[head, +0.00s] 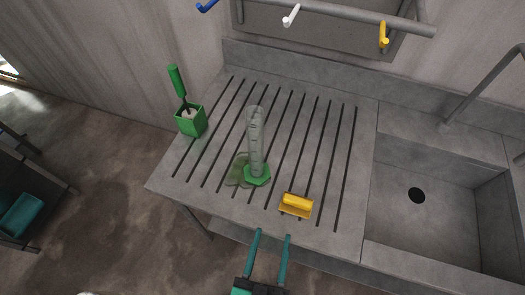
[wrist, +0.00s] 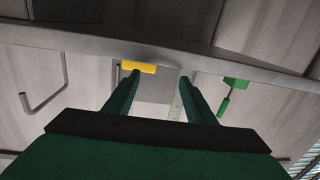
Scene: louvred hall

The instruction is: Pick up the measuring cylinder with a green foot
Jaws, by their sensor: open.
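The measuring cylinder (head: 256,145) is clear, with marks on its side and a green foot (head: 257,176). It stands upright on the grooved grey drainboard, left of centre in the head view. In the wrist view a pale, faint cylinder (wrist: 176,107) shows between the fingers, partly hidden by the right one. My gripper (head: 273,233) is open and empty at the front edge of the drainboard, nearer than the cylinder and a little to its right. Its two teal fingers also show in the wrist view (wrist: 159,75).
A yellow block-like thing (head: 296,204) lies near the front edge, between my gripper and the board's middle. A green holder with a brush (head: 191,121) stands at back left. A sink (head: 440,215) is at right. The board's back right is clear.

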